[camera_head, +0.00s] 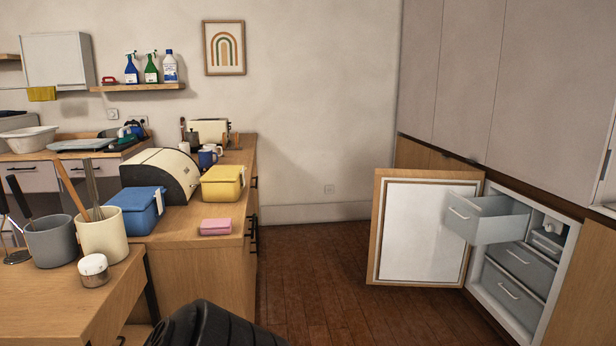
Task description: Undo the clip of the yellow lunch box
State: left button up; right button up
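The yellow lunch box (222,187) stands on the wooden counter in the middle left of the head view, near the counter's right edge. It has a pale yellow lid and looks closed. A small dark mark shows at the right of its front, by the lid edge; I cannot tell clearly if it is the clip or how it stands. No gripper is near the box. A black rounded part, probably mine, shows at the bottom edge, but neither gripper is in view.
A blue box (136,212) and a cream-fronted bread bin (166,172) stand left of the lunch box. A small pink box (215,227) lies in front. Utensil pots (101,236) stand nearer. An open cabinet door (423,232) and pulled-out drawer (489,222) jut out at right. The floor between is clear.

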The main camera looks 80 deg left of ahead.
aim_at(212, 191)
jog(key=i, duration=1.05)
jog(key=u, duration=2.9)
jog(key=i, duration=1.15)
jog(key=u, duration=0.3)
